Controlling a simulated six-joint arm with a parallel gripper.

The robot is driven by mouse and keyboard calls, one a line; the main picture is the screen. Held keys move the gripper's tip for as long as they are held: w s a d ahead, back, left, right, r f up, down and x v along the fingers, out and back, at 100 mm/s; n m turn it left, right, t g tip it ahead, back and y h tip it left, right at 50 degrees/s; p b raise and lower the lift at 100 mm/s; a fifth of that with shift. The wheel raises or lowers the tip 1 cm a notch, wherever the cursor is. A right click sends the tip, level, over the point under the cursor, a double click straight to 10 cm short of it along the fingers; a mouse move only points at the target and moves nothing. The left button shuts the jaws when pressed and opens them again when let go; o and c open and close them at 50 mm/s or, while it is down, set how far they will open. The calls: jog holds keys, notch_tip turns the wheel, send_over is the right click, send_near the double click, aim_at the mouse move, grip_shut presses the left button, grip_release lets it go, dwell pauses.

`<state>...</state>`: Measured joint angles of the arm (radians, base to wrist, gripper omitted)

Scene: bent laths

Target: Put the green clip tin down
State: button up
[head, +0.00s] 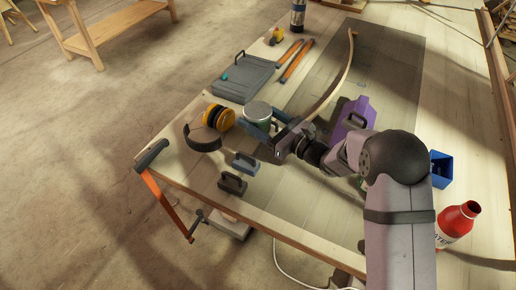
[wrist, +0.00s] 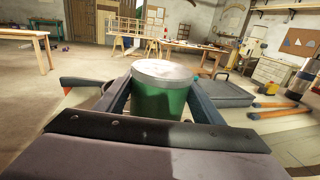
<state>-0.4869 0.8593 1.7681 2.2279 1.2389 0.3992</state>
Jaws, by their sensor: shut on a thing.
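The green tin (head: 258,111), with a pale metal lid, is held at the end of my arm near the table's left side. My gripper (head: 262,121) is shut on it, a finger on each side. In the wrist view the tin (wrist: 160,101) stands upright between the two fingers of my gripper (wrist: 159,92). Its lower part is hidden behind the gripper body there. I cannot tell whether its base touches the table.
Yellow ear defenders (head: 219,117) lie just left of the tin. A grey case (head: 243,77) lies behind it, with orange-handled tools (head: 296,61) beyond. Two small dark handled blocks (head: 232,183) (head: 244,162) sit nearer the front edge. A bent lath (head: 338,83) and purple piece (head: 354,115) are to the right.

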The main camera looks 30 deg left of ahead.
jog(key=shift+f+p, duration=1.3)
jog(key=shift+f, duration=3.65)
jog(key=shift+f, duration=0.2)
jog(key=o, duration=1)
jog(key=shift+r, duration=0.1)
